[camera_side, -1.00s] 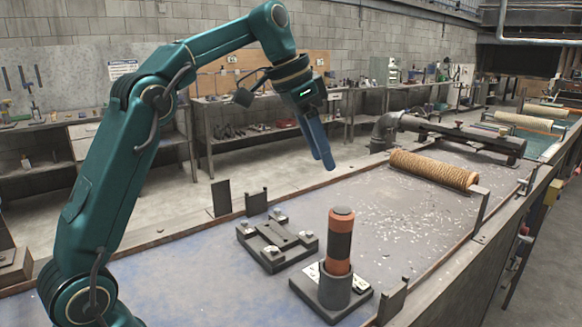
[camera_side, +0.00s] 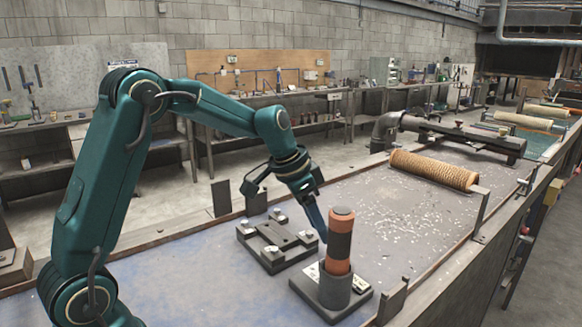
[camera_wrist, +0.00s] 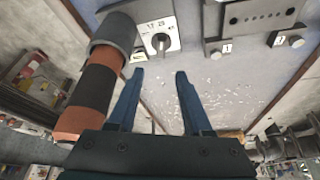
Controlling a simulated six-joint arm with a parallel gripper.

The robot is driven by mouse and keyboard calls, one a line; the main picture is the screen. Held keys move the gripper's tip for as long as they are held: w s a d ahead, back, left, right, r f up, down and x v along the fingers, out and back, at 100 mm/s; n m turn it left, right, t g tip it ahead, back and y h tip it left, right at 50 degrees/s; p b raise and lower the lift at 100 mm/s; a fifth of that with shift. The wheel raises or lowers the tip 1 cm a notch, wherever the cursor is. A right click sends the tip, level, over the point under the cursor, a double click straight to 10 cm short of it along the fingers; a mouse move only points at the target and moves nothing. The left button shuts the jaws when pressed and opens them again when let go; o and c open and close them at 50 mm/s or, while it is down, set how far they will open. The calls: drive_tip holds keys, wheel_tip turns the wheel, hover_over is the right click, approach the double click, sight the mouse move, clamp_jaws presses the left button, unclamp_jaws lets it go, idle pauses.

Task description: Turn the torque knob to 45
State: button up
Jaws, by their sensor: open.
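The torque knob (camera_wrist: 160,42) is a small grey knob on a white dial plate (camera_wrist: 172,27) with dark numbers, near the top middle of the wrist view. I cannot read its setting surely. In the side view, the knob is hidden by the orange and black cylinder and its cup, and only part of the white plate (camera_side: 311,271) shows. My gripper (camera_wrist: 161,72) is open and empty, its two blue fingers pointing toward the knob and apart from it. In the side view, my gripper (camera_side: 322,238) is just behind the cylinder.
An orange and black cylinder (camera_side: 340,231) stands upright in a grey cup (camera_side: 335,289), close beside the fingers. A dark fixture (camera_side: 277,243) with silver clamps lies to its left. A tan mesh roll (camera_side: 434,170) lies farther back. The bench between is clear apart from scattered bits.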

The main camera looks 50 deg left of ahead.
wheel_tip(320, 180, down, 4)
drive_tip(key=shift+w+r, duration=0.1)
drive_tip(key=shift+r, duration=0.05)
drive_tip(key=shift+x, duration=2.35)
clamp_jaws()
